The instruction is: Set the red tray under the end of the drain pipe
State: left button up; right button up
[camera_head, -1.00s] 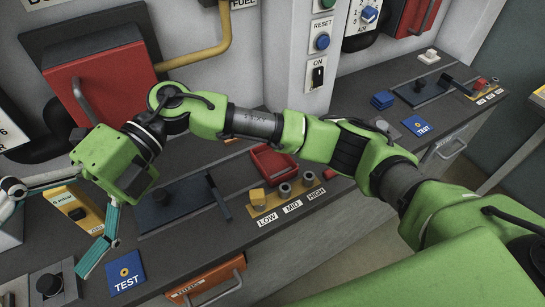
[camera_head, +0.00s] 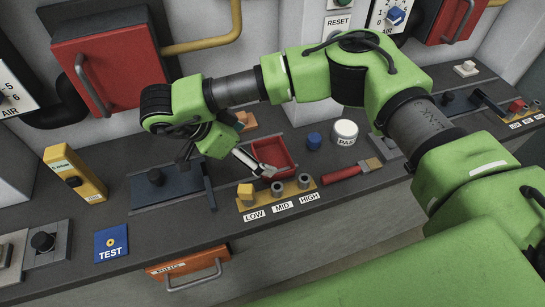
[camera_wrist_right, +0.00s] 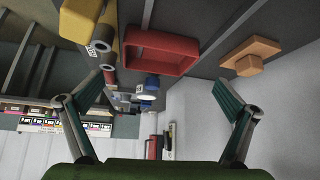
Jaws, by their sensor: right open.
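The red tray (camera_head: 283,151) lies on the dark bench top behind the row of labelled posts. It also shows in the right wrist view (camera_wrist_right: 150,65), empty as far as I can see. My right gripper (camera_head: 226,164) is open with nothing between its fingers. One finger reaches over the tray's left front side; I cannot tell whether it touches. In the right wrist view the spread fingers (camera_wrist_right: 160,82) lie to either side of the tray's picture. A black pipe (camera_head: 58,112) bends below the red wall box; I cannot tell whether it is the drain pipe. My left gripper is out of view.
A yellow block (camera_head: 245,193) sits on the post row, close in front of the tray. An orange piece (camera_head: 246,119) lies behind it. A blue knob (camera_head: 314,141), a white PASS button (camera_head: 345,132) and a red-handled brush (camera_head: 350,170) are to the right. A yellow meter (camera_head: 75,173) stands left.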

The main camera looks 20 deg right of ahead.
aim_at(280, 158)
jog(key=x, duration=0.2)
jog(key=shift+d+f, duration=0.15)
jog(key=shift+d, duration=0.1)
jog(key=shift+d+f+p, duration=0.2)
jog(key=shift+f+p, duration=0.05)
jog(key=shift+p, duration=0.3)
jog(key=p+x, duration=0.1)
jog(key=x, duration=0.2)
jog(key=shift+s+d+f+p, duration=0.1)
jog(key=shift+d+f+p, duration=0.1)
jog(key=shift+d+p, duration=0.15)
jog(key=shift+d+f, duration=0.15)
jog(key=shift+f, duration=0.25)
jog(key=c, duration=1.4)
jog(key=shift+r, duration=0.1)
jog(key=shift+c, duration=0.2)
